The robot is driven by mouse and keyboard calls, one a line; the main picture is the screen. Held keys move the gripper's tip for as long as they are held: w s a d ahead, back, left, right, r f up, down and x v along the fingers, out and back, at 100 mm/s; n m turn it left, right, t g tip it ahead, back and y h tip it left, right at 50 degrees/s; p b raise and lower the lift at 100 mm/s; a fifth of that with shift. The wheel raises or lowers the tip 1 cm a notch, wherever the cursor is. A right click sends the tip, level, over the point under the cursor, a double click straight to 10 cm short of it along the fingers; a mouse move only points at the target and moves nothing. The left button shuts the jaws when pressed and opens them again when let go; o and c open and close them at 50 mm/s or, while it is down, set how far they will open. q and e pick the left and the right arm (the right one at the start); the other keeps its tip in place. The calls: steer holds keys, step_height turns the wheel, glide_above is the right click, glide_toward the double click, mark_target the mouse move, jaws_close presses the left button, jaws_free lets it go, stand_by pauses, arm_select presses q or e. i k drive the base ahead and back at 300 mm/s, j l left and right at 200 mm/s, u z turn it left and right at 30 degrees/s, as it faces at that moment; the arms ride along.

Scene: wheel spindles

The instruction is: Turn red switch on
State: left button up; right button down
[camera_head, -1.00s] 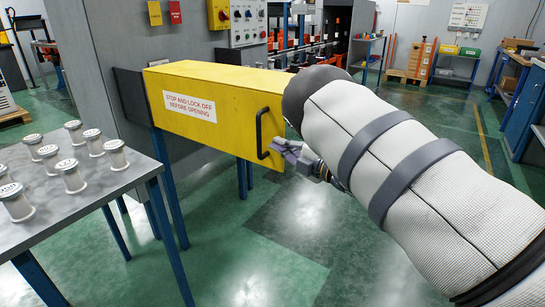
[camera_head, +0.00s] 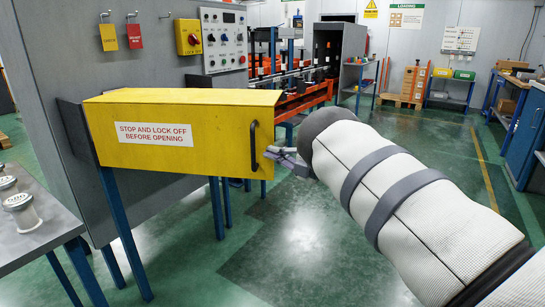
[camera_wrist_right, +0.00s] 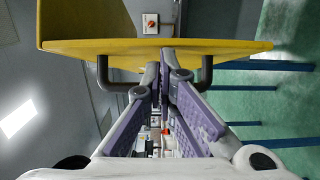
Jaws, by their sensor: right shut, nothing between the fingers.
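A yellow lock-off box with a red rotary switch (camera_head: 193,40) is on the grey wall panel above the yellow guard. I cannot make out the switch's setting. A small red switch on a pale plate (camera_wrist_right: 151,23) shows past the yellow edge in the wrist view; I cannot tell if it is the same one. My right gripper (camera_head: 272,153) is shut and empty, close to the black handle (camera_head: 253,132) on the guard's end. In the wrist view the fingertips (camera_wrist_right: 168,68) are in front of the handle bar (camera_wrist_right: 205,75); contact is unclear. My left gripper is out of view.
The yellow guard (camera_head: 100,140) projects from the wall on blue legs, below the switch. A control panel (camera_head: 222,20) with several buttons is right of the lock-off box. Green floor is open ahead.

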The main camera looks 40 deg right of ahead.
mark_target(192, 39)
steer(key=i+l, duration=0.3)
steer(key=l, duration=0.15)
steer(key=i+l, duration=0.3)
steer(key=l, duration=0.2)
steer(key=j+u, duration=0.05)
